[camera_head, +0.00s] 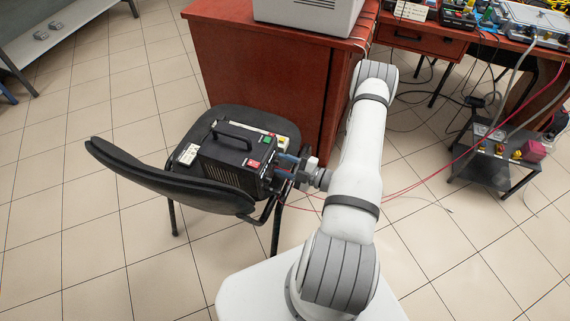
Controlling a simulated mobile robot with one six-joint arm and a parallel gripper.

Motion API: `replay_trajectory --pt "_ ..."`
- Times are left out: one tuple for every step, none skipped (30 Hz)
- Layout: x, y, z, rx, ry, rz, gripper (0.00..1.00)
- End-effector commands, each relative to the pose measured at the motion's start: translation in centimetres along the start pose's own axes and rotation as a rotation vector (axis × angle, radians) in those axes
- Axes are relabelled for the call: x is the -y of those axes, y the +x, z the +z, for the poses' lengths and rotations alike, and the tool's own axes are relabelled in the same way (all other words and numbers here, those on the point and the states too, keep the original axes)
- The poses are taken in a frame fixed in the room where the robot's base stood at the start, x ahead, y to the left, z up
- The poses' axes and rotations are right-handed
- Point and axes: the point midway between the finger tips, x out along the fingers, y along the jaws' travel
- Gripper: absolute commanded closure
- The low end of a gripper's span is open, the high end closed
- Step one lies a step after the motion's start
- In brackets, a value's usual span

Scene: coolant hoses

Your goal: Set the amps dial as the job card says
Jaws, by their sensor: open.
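A black power unit (228,157) with a top handle stands on the seat of a black chair. Its front side faces right, toward my gripper (283,166), and is seen at a steep slant. I cannot make out the amps dial; it may be hidden by the slant and my gripper. My gripper is open at the unit's front, close to it; I cannot tell whether it touches.
The chair's backrest (165,181) curves in front of the unit. A red-brown cabinet (262,75) stands just behind. A dark low cart (497,165) with small items stands at right, with red and grey cables around it. Tiled floor is clear at left.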

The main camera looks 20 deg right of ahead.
Motion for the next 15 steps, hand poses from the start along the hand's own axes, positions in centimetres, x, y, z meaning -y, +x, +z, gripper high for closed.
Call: replay_trajectory --pt "0.0 0.0 0.0 0.000 0.000 0.000 0.59" --pt "0.0 -0.1 0.0 0.000 0.000 0.000 0.59" --pt "0.0 -0.2 0.0 0.001 0.000 0.001 0.59" --pt "-0.1 -0.4 0.0 0.002 0.000 0.001 0.59" --pt "-0.1 -0.7 0.1 0.002 0.000 0.001 0.59" --pt "-0.1 -1.1 0.1 0.003 0.001 0.002 0.59" --pt "-0.1 -1.5 0.1 0.004 0.001 0.002 0.59" --pt "-0.1 -2.0 0.1 0.004 0.001 0.003 0.59" --pt "-0.1 -2.6 0.1 0.004 0.001 0.003 0.59" --pt "-0.1 -3.2 0.1 0.005 0.000 0.004 0.59" --pt "-0.1 -3.6 0.1 0.004 0.000 0.004 0.59" --pt "-0.1 -4.3 0.1 0.005 0.000 0.004 0.59" --pt "-0.1 -4.8 0.1 0.004 0.000 0.003 0.59" --pt "-0.1 -5.2 0.1 0.005 0.000 0.003 0.59" --pt "0.0 -5.8 0.1 0.004 0.000 0.002 0.59"
